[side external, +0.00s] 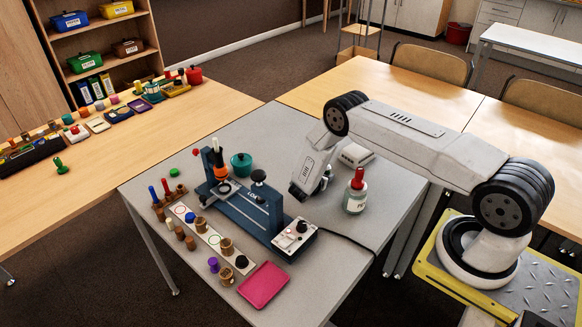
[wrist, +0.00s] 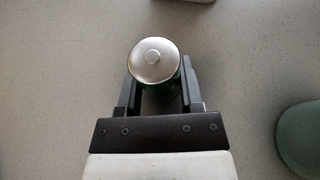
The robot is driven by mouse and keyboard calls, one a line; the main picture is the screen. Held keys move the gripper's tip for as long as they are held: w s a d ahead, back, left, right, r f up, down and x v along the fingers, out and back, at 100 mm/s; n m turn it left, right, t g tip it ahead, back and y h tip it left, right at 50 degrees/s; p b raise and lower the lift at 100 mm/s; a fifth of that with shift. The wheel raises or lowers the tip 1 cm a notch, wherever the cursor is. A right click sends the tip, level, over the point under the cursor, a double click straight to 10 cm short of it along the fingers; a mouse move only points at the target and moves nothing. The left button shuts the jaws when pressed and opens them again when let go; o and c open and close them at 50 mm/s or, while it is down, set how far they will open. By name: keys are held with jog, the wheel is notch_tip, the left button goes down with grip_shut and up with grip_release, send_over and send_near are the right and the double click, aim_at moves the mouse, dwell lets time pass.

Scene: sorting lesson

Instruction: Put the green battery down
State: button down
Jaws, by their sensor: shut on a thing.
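The green battery (wrist: 153,65) shows in the wrist view with its silver top end and raised button towards the camera; only a thin strip of its green side shows. My gripper (wrist: 155,88) is shut on it, one dark finger on each side. In the side external view my gripper (side external: 324,184) is low over the grey table (side external: 350,215), mostly hidden behind my wrist link. A small green patch shows there. I cannot tell whether the battery touches the table.
A red-capped bottle (side external: 355,194) stands right of my gripper; a white box (side external: 356,155) is behind it. The blue device (side external: 240,200), teal pot (side external: 241,164) and black-and-white control box (side external: 295,238) lie left and in front. A pink tray (side external: 263,285) is at the near edge.

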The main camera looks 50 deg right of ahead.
jog(key=shift+f, duration=0.1)
jog(key=shift+c, duration=1.2)
grip_release()
jog(key=shift+a+r, duration=0.4)
jog(key=shift+a, duration=0.2)
jog(key=v, duration=0.3)
jog(key=shift+s+a+r, duration=0.1)
jog(key=shift+a, duration=0.2)
notch_tip(320, 180, up, 5)
jog(key=shift+s+f, duration=0.1)
jog(key=shift+r, duration=1.1)
